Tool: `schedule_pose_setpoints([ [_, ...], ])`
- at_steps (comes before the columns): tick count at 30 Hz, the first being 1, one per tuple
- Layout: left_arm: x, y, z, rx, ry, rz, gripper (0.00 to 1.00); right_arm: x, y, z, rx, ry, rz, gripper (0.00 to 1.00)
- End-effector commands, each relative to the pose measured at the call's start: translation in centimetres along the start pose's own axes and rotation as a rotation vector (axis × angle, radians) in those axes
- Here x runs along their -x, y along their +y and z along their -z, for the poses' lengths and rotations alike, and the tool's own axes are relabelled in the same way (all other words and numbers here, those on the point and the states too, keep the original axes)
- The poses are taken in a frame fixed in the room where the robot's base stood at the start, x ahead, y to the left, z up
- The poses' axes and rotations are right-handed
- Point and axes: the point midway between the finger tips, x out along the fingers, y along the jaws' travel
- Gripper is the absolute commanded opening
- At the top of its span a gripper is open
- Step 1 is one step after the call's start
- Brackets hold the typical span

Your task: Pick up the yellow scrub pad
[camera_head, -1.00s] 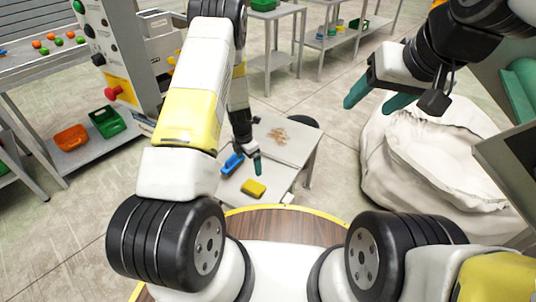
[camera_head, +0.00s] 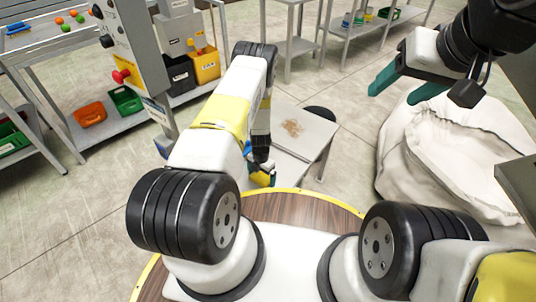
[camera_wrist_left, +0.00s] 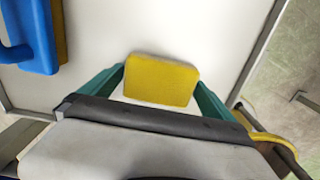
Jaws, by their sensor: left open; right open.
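The yellow scrub pad (camera_wrist_left: 161,80) lies flat on the pale table in the left wrist view. My left gripper (camera_wrist_left: 160,88) is open, with one green finger on each side of the pad. Whether the fingers touch the pad I cannot tell. In the head view the pad (camera_head: 261,180) is mostly hidden by my left gripper (camera_head: 262,169), which is over the small table. My right gripper (camera_head: 396,86) is open and empty, raised above the floor at the upper right, well away from the pad.
A blue-handled brush (camera_wrist_left: 36,40) lies on the table left of the pad. The table (camera_head: 310,130) has a brown stain at its far end. A large white sack (camera_head: 450,150) stands at right. Shelves with orange and green bins (camera_head: 90,114) are at left.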

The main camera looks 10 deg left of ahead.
Motion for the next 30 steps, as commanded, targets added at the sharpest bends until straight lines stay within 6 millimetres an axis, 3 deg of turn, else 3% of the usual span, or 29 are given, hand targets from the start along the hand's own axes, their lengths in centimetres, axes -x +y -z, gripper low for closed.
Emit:
schedule_pose_setpoints([
  [7, -0.1, 0.0, 0.0, 0.0, 0.0, 0.0, 0.98, 0.0, 0.0, 0.0, 0.0, 0.0, 0.0, 0.61],
  [14, -0.1, 0.0, 0.0, -0.001, 0.0, 0.0, 0.53, 0.0, 0.0, 0.0, 0.0, 0.0, 0.0, 0.61],
  [23, 0.1, 0.0, 0.0, -0.001, -0.001, 0.0, 0.52, 0.0, 0.0, 0.0, 0.0, 0.0, 0.0, 0.61],
  [30, 2.0, 0.0, -0.1, 0.0, -0.002, -0.001, 0.52, 0.0, 0.0, 0.0, 0.0, 0.0, 0.0, 0.61],
])
